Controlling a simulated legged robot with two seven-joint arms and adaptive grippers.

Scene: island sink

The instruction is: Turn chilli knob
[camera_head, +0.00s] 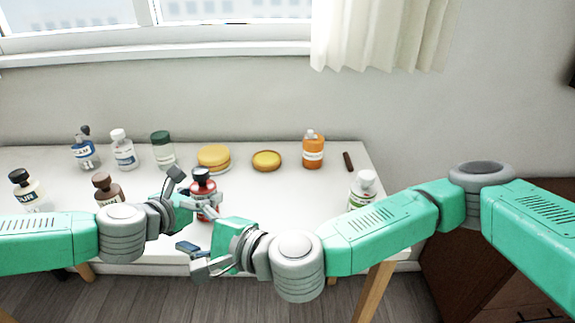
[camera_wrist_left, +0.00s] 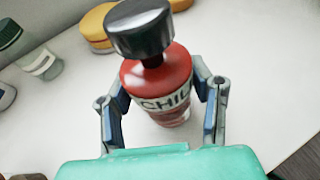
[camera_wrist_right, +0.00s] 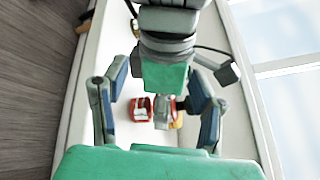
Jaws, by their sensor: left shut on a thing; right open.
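The chilli bottle (camera_head: 205,208) is red with a black knob (camera_head: 203,175) on top and stands at the front middle of the white table. My left gripper (camera_head: 194,194) is shut around its body. In the left wrist view the bottle (camera_wrist_left: 157,82) sits upright between the fingers, its label partly showing, and the black knob (camera_wrist_left: 139,28) is above the fingers. My right gripper (camera_head: 191,258) is open and empty, in front of the bottle near the table's front edge. In the right wrist view my left arm lies between its fingers, and red (camera_wrist_right: 141,107) shows beyond.
Bottles stand left: brown (camera_head: 108,190), black-capped (camera_head: 27,190), white-capped (camera_head: 124,150), green-capped (camera_head: 163,150) and blue-labelled (camera_head: 85,152). Yellow round items (camera_head: 214,157), an orange bottle (camera_head: 313,150), a dark stick (camera_head: 348,161) and a green-labelled bottle (camera_head: 363,188) stand further right. The centre right is clear.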

